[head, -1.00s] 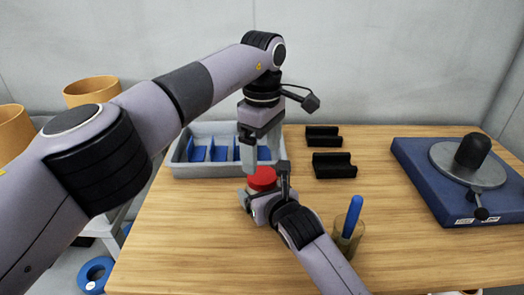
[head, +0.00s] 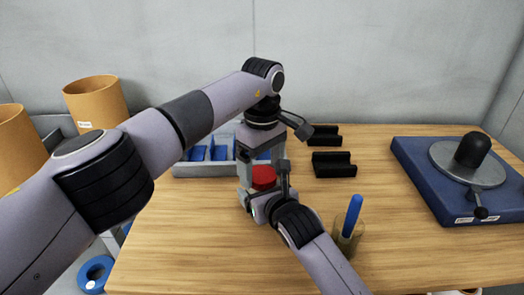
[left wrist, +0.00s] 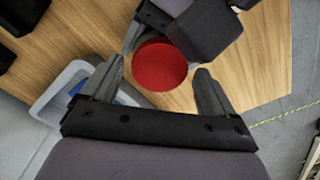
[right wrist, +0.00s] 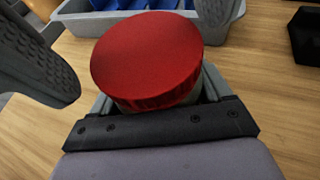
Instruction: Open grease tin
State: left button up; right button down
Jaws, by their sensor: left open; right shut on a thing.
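The grease tin has a round red lid (head: 263,177), seen large in the right wrist view (right wrist: 148,55), with a little of its paler body under the rim. The lid is on the tin. My right gripper (head: 258,200) is shut on the tin's body low down, just above the table. My left gripper (head: 262,165) points down over the tin, open. In the left wrist view its two fingers (left wrist: 160,85) stand apart with the red lid (left wrist: 160,67) between and beyond their tips. Contact with the lid cannot be made out.
A grey tray with blue dividers (head: 180,170) stands behind the tin. Two black holders (head: 333,165) lie right of it. A jar with a blue-handled tool (head: 352,222) is near my right forearm. A blue plate with a turntable (head: 420,180) stands far right.

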pick_arm(q)
jog(key=shift+f, duration=0.35)
jog(key=c, duration=1.1)
jog(key=shift+n, duration=1.7)
jog(key=o, duration=1.2)
jog(key=shift+c, duration=0.2)
jog(key=shift+r, duration=0.1)
